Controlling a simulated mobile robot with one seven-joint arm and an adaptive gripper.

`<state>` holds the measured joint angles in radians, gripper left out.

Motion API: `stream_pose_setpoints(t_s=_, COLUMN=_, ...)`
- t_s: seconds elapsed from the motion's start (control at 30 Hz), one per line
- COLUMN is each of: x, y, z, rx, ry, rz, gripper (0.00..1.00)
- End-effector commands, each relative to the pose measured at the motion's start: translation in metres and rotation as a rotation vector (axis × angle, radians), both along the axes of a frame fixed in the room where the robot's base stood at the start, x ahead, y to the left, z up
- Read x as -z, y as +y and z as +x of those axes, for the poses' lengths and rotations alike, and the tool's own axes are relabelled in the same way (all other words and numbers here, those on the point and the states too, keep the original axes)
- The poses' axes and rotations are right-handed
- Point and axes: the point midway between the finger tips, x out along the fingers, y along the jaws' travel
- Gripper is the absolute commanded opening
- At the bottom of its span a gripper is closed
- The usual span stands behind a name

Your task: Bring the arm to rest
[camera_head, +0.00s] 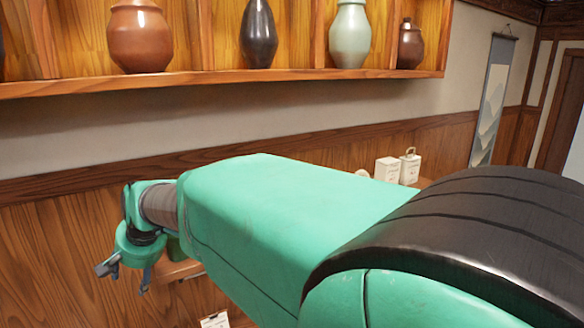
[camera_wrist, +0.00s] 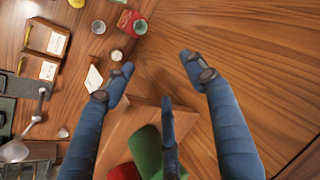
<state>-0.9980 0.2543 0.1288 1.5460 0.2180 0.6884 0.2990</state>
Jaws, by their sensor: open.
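My gripper (camera_head: 127,275) hangs at the far left in the head view, at the end of my green arm, in front of the wood wall panelling. Its blue fingers are spread apart. In the wrist view my gripper (camera_wrist: 157,72) is open, with several fingers and nothing between them. A wooden surface with small items lies beyond the fingertips, and no finger visibly touches it.
A wall shelf (camera_head: 250,78) with several vases is above my arm. White containers (camera_head: 388,170) stand behind it. The wrist view shows wooden trays (camera_wrist: 45,38), small cups (camera_wrist: 98,27), a red box (camera_wrist: 126,20) and a green object (camera_wrist: 146,148) near the fingers.

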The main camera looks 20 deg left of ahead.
Motion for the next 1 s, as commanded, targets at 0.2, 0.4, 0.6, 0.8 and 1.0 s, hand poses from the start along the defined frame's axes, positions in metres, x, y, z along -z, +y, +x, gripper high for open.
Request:
stream_pose_setpoints(t_s=0.2, x=-0.026, y=-0.059, z=0.019, rx=0.032, ry=-0.036, rz=0.039, gripper=0.56)
stream_pose_setpoints(t_s=0.4, x=-0.046, y=-0.116, z=0.031, rx=0.06, ry=-0.075, rz=0.07, gripper=0.56)
stream_pose_setpoints(t_s=0.6, x=-0.061, y=-0.184, z=0.04, rx=0.099, ry=-0.119, rz=0.091, gripper=0.56)
stream_pose_setpoints(t_s=0.8, x=-0.065, y=-0.269, z=0.047, rx=0.157, ry=-0.159, rz=0.079, gripper=0.56)
stream_pose_setpoints(t_s=1.0, x=-0.054, y=-0.37, z=0.046, rx=0.234, ry=-0.184, rz=0.028, gripper=0.56)
